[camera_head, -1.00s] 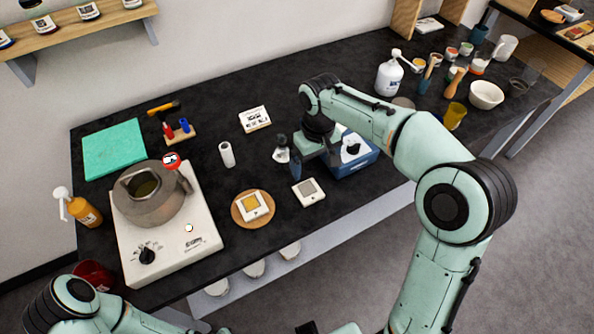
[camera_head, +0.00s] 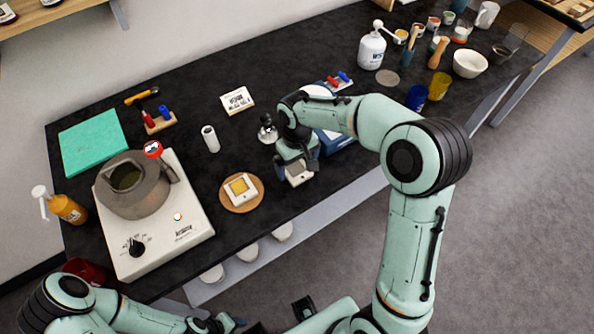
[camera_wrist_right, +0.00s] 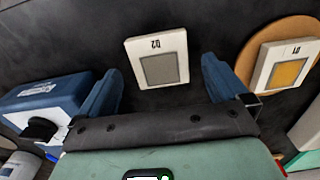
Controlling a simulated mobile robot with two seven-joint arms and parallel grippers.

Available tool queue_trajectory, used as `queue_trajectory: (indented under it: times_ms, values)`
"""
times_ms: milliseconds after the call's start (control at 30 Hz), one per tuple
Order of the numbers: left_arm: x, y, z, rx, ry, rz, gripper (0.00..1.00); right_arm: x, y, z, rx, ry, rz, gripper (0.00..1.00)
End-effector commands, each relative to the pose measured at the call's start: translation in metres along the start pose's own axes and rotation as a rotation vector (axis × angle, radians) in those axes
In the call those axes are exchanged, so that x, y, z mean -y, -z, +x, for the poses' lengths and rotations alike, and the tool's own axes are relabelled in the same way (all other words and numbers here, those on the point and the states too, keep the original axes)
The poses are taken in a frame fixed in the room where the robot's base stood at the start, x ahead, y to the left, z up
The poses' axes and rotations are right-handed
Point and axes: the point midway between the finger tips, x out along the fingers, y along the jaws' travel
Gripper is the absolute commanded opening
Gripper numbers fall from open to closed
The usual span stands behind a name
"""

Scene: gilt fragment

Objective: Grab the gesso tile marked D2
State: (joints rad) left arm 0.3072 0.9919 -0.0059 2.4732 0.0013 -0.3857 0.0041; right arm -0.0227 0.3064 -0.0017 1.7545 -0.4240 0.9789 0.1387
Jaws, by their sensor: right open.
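The gesso tile marked D2 (camera_wrist_right: 158,62) is a white square with a grey centre, lying flat on the black table. In the head view the D2 tile (camera_head: 298,176) is partly covered by my right gripper (camera_head: 299,167). In the right wrist view my right gripper (camera_wrist_right: 163,88) is open, its blue fingers apart, with the tile between and just beyond their tips. The jaws hold nothing. My left arm shows at the bottom left of the head view; its gripper (camera_head: 222,324) is low at the bottom edge, and its jaws are unclear.
A second tile (camera_head: 241,188) with a yellow centre, marked D1 in the wrist view, lies on a round wooden board (camera_head: 256,205) to the left. A blue and white device (camera_head: 337,139) stands close on the other side. A hotplate (camera_head: 190,225) with a pot is further left.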

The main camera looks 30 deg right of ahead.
Motion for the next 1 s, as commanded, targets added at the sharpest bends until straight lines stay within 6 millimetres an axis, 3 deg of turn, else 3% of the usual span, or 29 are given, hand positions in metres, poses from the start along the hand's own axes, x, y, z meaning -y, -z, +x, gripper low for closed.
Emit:
queue_trajectory:
  times_ms: [133, 400, 433, 467, 600, 1000]
  values:
    - [0.001, 0.0, 0.001, 0.0, 0.0, 0.0, 0.44, 0.0, 0.0, 0.018, 0.0, -0.001, -0.001, 1.0]
    - [0.001, 0.0, 0.001, 0.0, 0.0, 0.0, 0.44, 0.0, 0.0, 0.022, -0.001, -0.001, -0.001, 1.0]
    - [0.001, 0.0, 0.001, 0.0, 0.0, 0.0, 0.44, 0.0, 0.0, 0.022, -0.001, -0.001, -0.001, 0.97]
    - [0.001, 0.0, 0.001, 0.0, 0.0, 0.0, 0.44, 0.0, 0.0, 0.022, -0.001, -0.001, -0.001, 0.87]
    - [0.001, 0.0, 0.001, 0.0, 0.0, 0.0, 0.44, 0.0, 0.0, 0.022, -0.001, -0.001, 0.0, 0.41]
    - [0.0, 0.0, 0.001, 0.0, 0.0, 0.0, 0.44, 0.0, 0.001, 0.016, -0.005, -0.001, 0.0, 0.39]
